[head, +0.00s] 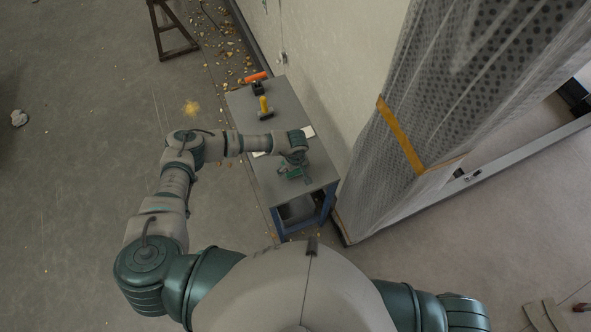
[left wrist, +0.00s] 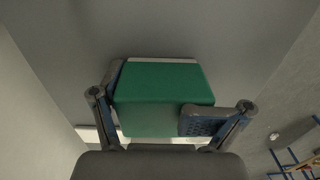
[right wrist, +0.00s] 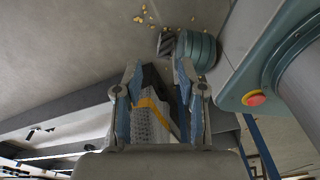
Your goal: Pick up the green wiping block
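The green wiping block (head: 295,173) is at the near end of the grey table, just under my left gripper (head: 299,178). In the left wrist view the green block (left wrist: 160,88) fills the space between the fingers of my left gripper (left wrist: 155,115). One finger lies along its left edge; the other is bent inward and covers its lower right corner. I cannot tell whether they grip it or whether it rests on the table. In the right wrist view my right gripper (right wrist: 160,72) is empty, with its fingertips apart, away from the table.
The grey table (head: 262,133) stands along the wall. A yellow-handled tool (head: 264,107) and an orange-handled tool (head: 256,78) lie at its far end. A tall wrapped stack (head: 440,95) stands close to its right. The floor to the left is mostly clear.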

